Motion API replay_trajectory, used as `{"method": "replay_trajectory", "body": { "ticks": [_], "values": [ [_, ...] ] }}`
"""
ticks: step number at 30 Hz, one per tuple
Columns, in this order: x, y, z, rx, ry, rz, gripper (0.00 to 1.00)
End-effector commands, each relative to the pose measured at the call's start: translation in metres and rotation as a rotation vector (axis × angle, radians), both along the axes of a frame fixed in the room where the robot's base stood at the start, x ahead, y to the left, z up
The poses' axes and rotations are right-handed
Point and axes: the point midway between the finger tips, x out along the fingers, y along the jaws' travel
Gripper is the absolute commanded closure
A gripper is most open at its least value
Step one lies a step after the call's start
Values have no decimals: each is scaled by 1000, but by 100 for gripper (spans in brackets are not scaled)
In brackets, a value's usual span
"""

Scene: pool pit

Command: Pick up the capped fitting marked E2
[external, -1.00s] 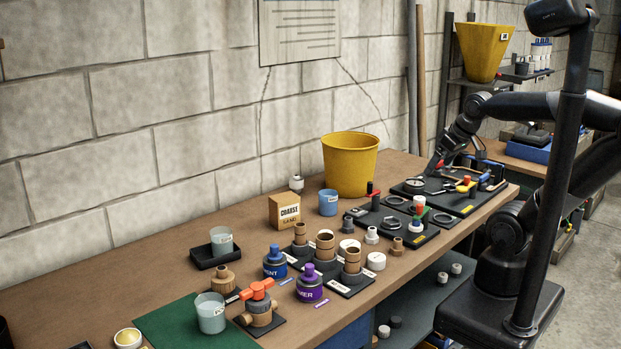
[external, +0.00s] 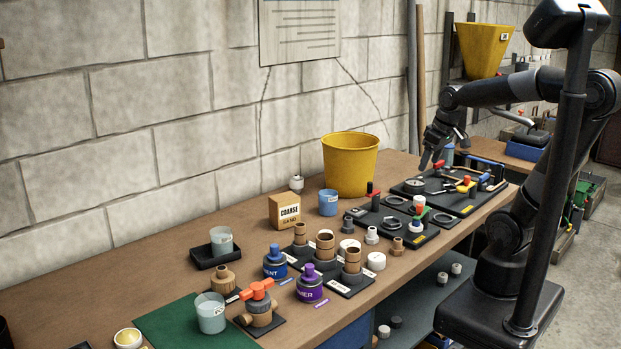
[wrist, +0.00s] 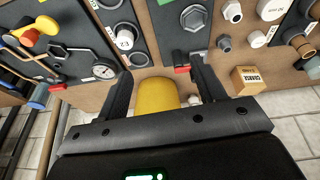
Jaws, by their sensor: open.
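A white-topped fitting (wrist: 125,38) stands on a black board in the wrist view. The small dark mark on its top seems to end in a 2, but I cannot read it surely. My gripper (external: 431,163) is above the far end of the bench, behind the gauge board. In the wrist view my gripper (wrist: 160,69) is open, its fingers apart with nothing held between them. The fitting lies beyond the fingertips, left of centre.
A yellow bucket (external: 350,165) stands by the wall and shows below the fingertips in the wrist view (wrist: 158,95). A gauge (wrist: 104,70) lies on the tool board. The coarse sand box (external: 285,211), a blue cup (external: 328,202) and several bottles and fittings crowd the bench.

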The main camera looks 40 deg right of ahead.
Motion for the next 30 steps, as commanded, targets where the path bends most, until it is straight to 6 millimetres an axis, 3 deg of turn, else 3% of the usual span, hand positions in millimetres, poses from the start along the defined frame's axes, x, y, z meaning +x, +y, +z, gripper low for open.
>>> {"method": "replay_trajectory", "body": {
  "ticks": [9,15,23,30],
  "values": [
    [55,-59,-41,2,195,52,37],
    [74,-92,-69,21,281,85,37],
    [81,-106,-90,33,318,104,37],
    [81,-105,-127,33,319,104,37]
  ]
}}
